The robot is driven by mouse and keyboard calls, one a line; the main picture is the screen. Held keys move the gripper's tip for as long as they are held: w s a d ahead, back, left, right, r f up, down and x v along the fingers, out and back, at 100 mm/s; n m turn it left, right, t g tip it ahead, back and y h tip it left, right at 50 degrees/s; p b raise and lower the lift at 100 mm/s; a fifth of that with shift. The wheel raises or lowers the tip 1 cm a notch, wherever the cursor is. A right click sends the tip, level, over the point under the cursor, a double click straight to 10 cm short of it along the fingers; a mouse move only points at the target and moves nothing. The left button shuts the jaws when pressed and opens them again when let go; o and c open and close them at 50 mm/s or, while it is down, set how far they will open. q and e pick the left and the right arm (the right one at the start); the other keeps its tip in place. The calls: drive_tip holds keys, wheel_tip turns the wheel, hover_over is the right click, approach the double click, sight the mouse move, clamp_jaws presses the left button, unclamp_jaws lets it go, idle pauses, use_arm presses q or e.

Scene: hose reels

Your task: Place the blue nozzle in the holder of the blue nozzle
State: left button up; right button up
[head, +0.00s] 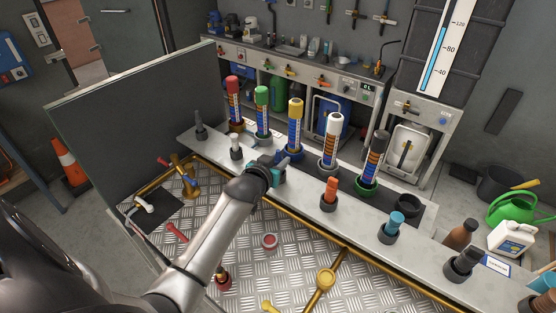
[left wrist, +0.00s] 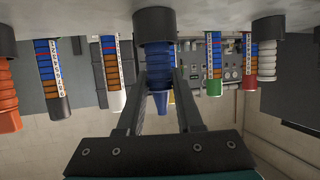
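The blue nozzle (left wrist: 156,58) is between the fingers of my left gripper (left wrist: 158,80) in the upside-down left wrist view. The fingers lie close against both its sides and look shut on it. Its base meets a dark round holder (left wrist: 153,22) on the shelf, and it stands upright there. How deep it sits is hard to tell. In the head view my left gripper (head: 278,173) is at the shelf between the white and orange nozzles, hiding most of the blue nozzle and its holder. My right gripper is not in view.
On the shelf (head: 300,180) stand a white nozzle (head: 236,147), an orange nozzle (head: 329,190) and a light-blue nozzle (head: 391,222) in dark holders. Below is a metal-plate floor (head: 280,270) with a brass pipe (head: 325,280).

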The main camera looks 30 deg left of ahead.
use_arm(q)
drive_tip(key=o, duration=0.4)
drive_tip(key=shift+r, duration=0.1)
drive_tip(key=p+v, duration=0.1)
drive_tip(key=v, duration=1.1)
drive_tip(key=shift+r, duration=0.15)
